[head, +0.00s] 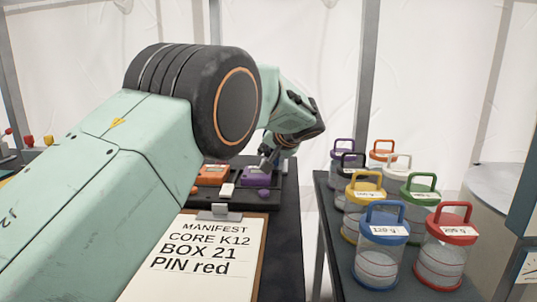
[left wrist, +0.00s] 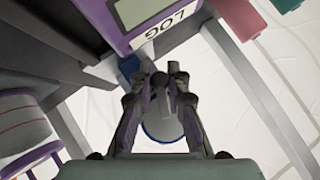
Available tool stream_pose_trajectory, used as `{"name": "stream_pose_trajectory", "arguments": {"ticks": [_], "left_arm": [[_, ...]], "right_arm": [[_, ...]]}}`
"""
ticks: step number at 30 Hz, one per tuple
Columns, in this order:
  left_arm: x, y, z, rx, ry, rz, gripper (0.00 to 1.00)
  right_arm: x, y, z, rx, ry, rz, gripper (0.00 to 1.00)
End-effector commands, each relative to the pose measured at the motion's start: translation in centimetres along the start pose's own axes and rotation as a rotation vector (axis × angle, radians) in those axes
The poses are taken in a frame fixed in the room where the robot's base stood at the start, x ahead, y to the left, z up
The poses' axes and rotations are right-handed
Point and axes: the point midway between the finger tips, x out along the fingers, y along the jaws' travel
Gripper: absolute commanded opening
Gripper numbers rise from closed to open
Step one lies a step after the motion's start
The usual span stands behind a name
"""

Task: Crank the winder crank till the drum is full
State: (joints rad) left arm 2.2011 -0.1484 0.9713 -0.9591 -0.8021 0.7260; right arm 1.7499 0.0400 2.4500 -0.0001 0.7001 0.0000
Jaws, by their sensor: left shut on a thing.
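My left gripper (head: 270,158) reaches over the dark bench at the back of the head view, small and partly hidden by my own arm. In the left wrist view, the fingers of my left gripper (left wrist: 160,105) are closed around a grey upright knob, which I take to be the handle of the winder crank (left wrist: 173,88). A pale round part with a dark blue edge (left wrist: 163,131) shows behind the fingers; I cannot tell whether it is the drum. The drum's fill cannot be read in either view. My right gripper is not in view.
A purple device marked LOG (left wrist: 160,22) is close to the fingers. Purple (head: 256,176) and orange (head: 212,173) devices stand on the bench (head: 284,222), behind a manifest clipboard (head: 190,262). Several lidded jars, one blue-lidded (head: 383,250), crowd the right table.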

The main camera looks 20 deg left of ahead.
Motion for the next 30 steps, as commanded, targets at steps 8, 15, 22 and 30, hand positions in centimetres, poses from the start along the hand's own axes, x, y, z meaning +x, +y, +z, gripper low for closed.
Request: {"name": "stream_pose_trajectory", "arguments": {"ticks": [8,15,22,30], "left_arm": [[0.05,-0.10,0.02,0.000,-0.001,-0.002,0.00],[0.04,-0.07,0.02,0.000,-0.001,-0.002,0.30],[0.02,-0.03,0.01,0.000,-0.001,-0.001,0.39],[-0.89,-0.03,-0.10,0.000,0.002,-0.001,0.39]], "right_arm": [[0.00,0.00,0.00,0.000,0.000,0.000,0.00],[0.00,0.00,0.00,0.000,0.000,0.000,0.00],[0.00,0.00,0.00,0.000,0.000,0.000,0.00],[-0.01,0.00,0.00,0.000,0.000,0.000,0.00]]}}
